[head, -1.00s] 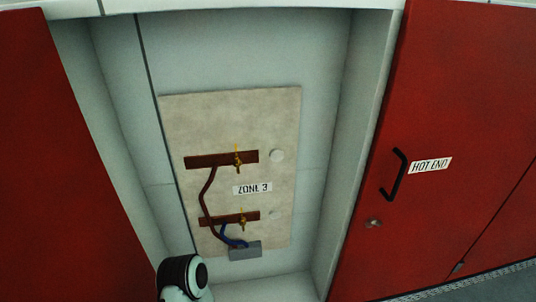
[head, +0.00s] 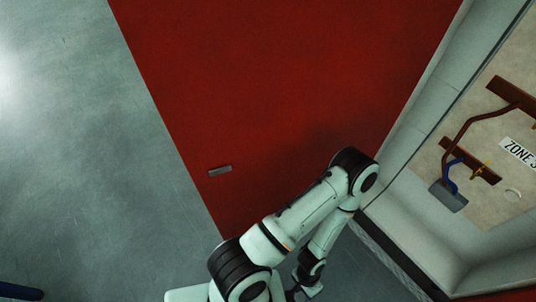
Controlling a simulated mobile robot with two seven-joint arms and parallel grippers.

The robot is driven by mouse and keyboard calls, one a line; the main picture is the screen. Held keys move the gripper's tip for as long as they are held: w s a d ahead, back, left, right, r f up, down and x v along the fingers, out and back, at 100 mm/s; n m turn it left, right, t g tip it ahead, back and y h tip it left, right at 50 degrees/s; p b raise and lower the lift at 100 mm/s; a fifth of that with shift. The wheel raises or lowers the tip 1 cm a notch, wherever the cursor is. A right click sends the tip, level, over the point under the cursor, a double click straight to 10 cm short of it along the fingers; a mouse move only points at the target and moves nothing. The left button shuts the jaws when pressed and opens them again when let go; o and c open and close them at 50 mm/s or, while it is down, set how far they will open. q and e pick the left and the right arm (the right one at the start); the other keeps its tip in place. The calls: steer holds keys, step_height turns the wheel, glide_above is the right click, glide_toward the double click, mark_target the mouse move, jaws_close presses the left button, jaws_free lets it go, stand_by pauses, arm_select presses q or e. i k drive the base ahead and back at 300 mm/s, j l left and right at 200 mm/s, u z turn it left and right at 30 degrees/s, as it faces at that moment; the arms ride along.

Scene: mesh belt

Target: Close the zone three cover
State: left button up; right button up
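A large red panel (head: 270,80), which looks like the zone three cover, stands open to the left of the zone 3 recess. It has a small grey metal fitting (head: 220,170) low near its left edge. The open recess shows at the right, with a beige board (head: 487,207) and a cut-off ZONE 3 label (head: 517,152). My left arm crosses in front of the panel's lower right part. My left gripper (head: 302,291) points down at the bottom edge, partly cut off; its fingers are too unclear to read. My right gripper is not in view.
Grey floor (head: 90,150) lies clear left of the panel. On the board are brown bars (head: 470,161), a red-brown cable, a blue cable (head: 451,176) and a grey box (head: 448,197). A dark blue object (head: 20,292) shows at the lower left corner.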

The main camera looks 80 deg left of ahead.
mark_target(270, 90)
steer(key=k+u, duration=0.3)
steer(key=k, duration=0.15)
steer(key=k+u, duration=0.25)
steer(key=k, duration=0.25)
steer(key=j, duration=0.4)
steer(key=k+j, duration=0.15)
steer(key=j, duration=0.3)
steer(key=i+j+z, duration=0.2)
steer(key=j, duration=0.35)
steer(key=j+z, duration=0.25)
steer(key=j, duration=0.25)
